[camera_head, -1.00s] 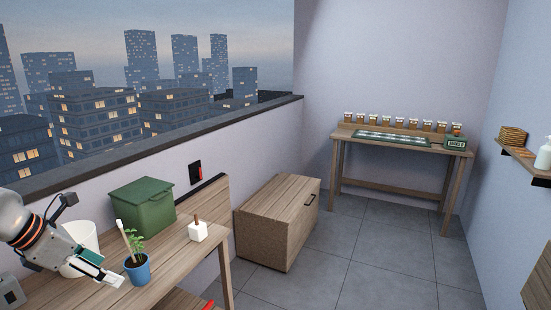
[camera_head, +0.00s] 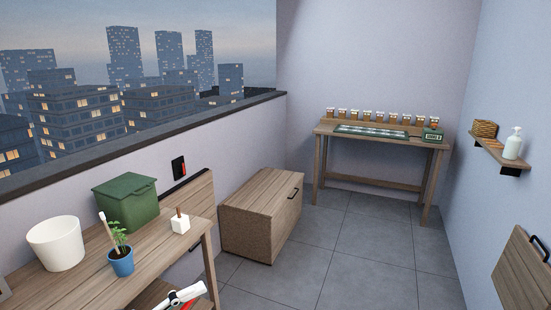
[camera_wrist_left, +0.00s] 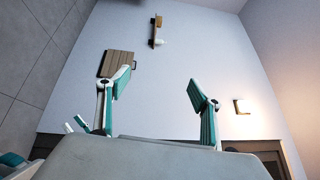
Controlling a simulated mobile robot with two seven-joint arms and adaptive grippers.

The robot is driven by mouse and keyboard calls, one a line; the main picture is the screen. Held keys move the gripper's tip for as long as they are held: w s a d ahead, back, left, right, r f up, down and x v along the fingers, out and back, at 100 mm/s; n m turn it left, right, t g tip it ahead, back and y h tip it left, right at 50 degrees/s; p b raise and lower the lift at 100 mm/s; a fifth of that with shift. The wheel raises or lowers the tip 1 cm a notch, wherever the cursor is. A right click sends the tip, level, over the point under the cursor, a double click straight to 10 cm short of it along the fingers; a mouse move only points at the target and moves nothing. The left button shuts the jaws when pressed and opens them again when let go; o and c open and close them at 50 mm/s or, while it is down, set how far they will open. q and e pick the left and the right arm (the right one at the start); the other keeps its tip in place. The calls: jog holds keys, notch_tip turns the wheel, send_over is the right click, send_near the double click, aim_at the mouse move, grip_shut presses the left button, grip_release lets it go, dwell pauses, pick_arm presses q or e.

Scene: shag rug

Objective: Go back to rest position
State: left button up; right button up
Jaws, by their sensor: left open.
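My left gripper (camera_wrist_left: 158,82) is open and empty in the left wrist view, its two teal-padded fingers wide apart. It faces the pale wall with a shelf and a wooden panel, with nothing between the fingers.
A wooden cabinet (camera_head: 250,228) and a far table (camera_head: 318,133) stand beyond. The tiled floor (camera_head: 345,250) is clear.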

pick_arm(q)
jog(key=s+a+f+n+t+y, duration=0.2)
jog(key=f+n+y, duration=0.3)
jog(key=f+n, duration=0.45)
jog(key=s+a+f+n+t+y, duration=0.3)
jog(key=f+n+y, duration=0.2)
jog(key=f+n, duration=0.4)
jog(key=s+d+f+n+g+y, duration=0.1)
jog(key=s+f+n+g+y, duration=0.2)
jog(key=s+f, duration=0.8)
jog(key=f+n+g, duration=0.1)
jog(key=n+g, duration=0.1)
jog(key=n, duration=0.2)
jog(key=shift+s, duration=0.15)
